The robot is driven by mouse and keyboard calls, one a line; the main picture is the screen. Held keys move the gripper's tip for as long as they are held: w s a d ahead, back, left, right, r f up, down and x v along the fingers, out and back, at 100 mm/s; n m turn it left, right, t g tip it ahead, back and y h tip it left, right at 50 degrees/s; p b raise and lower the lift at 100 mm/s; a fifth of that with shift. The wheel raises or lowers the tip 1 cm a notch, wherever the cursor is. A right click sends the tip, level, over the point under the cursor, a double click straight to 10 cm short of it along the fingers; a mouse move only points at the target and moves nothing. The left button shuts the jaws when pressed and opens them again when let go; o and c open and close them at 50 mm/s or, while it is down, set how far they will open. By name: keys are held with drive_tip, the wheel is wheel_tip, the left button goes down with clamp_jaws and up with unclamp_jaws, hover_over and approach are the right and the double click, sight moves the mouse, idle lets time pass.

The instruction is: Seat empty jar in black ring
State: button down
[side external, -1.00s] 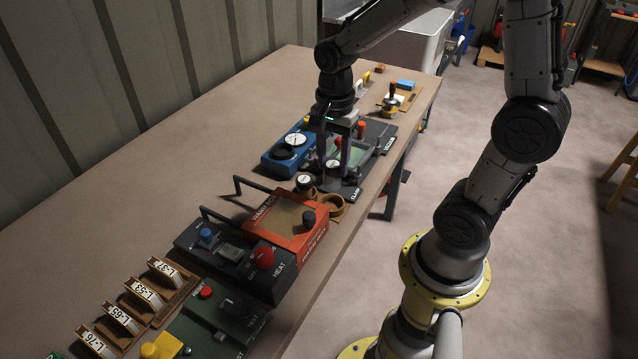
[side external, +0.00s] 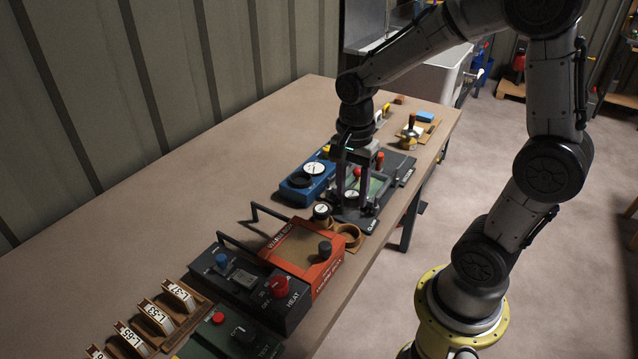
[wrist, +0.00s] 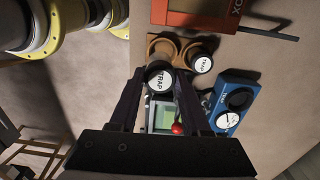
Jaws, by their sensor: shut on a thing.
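My gripper (wrist: 155,85) is shut on a jar with a white round top marked TRAP (wrist: 160,79). The jar shows between the fingers in the side view (side external: 352,195). It is near the brown ring holder (wrist: 160,45); whether it is clear of the holder is hard to tell. A second TRAP jar (wrist: 201,63) stands in the other part of the holder, also seen in the side view (side external: 321,210). The black ring (side external: 299,181) is on a blue unit (side external: 289,193), beside a white dial (side external: 314,168). I cannot tell what either jar contains.
A dark clamp unit with a green screen (wrist: 163,117) and red knob (wrist: 178,129) lies under my gripper. An orange-red box (side external: 304,253) and a dark HEAT unit (side external: 247,285) stand nearer the camera. The table to the left of the blue unit is clear.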

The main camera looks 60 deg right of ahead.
drive_tip(key=w+d+r, duration=0.2)
drive_tip(key=w+d, duration=0.2)
drive_tip(key=w, duration=0.5)
drive_tip(key=w+d+r, duration=0.3)
drive_tip(key=w, duration=0.6)
drive_tip(key=shift+d+f, duration=0.15)
drive_tip(key=shift+f, duration=1.6)
drive_tip(key=shift+d+f, duration=0.1)
drive_tip(key=shift+f, duration=1.6)
drive_tip(key=shift+f, duration=0.65)
drive_tip(key=c, duration=0.6)
unclamp_jaws()
drive_tip(key=shift+c, duration=0.2)
